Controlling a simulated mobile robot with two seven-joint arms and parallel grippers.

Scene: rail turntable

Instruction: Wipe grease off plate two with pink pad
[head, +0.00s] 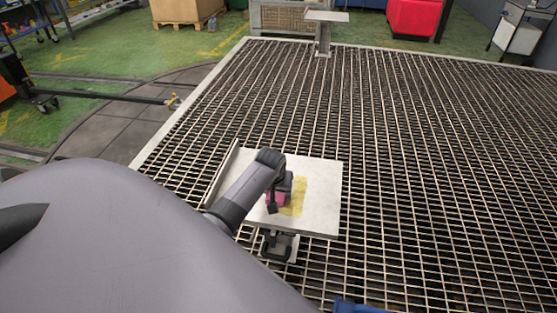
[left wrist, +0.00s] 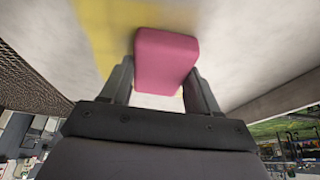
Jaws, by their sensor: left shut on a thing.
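The plate (head: 323,205) is a pale, flat square on a stand above the grating; I cannot read a number on it. A yellow grease patch (head: 299,190) lies on its top, and it also shows in the left wrist view (left wrist: 103,22). My left gripper (head: 279,193) is over the plate, beside the patch's left part. It is shut on the pink pad (left wrist: 165,58), which shows between the fingers in the left wrist view. The pad is at the plate surface; whether it presses on it I cannot tell. My right gripper is not in view.
A raised strip (head: 222,170) runs along the plate's left edge. Metal grating (head: 420,150) surrounds the stand. Another small plate on a post (head: 326,16) stands far back. A cardboard box (head: 187,8) and red bin (head: 414,17) are beyond the grating.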

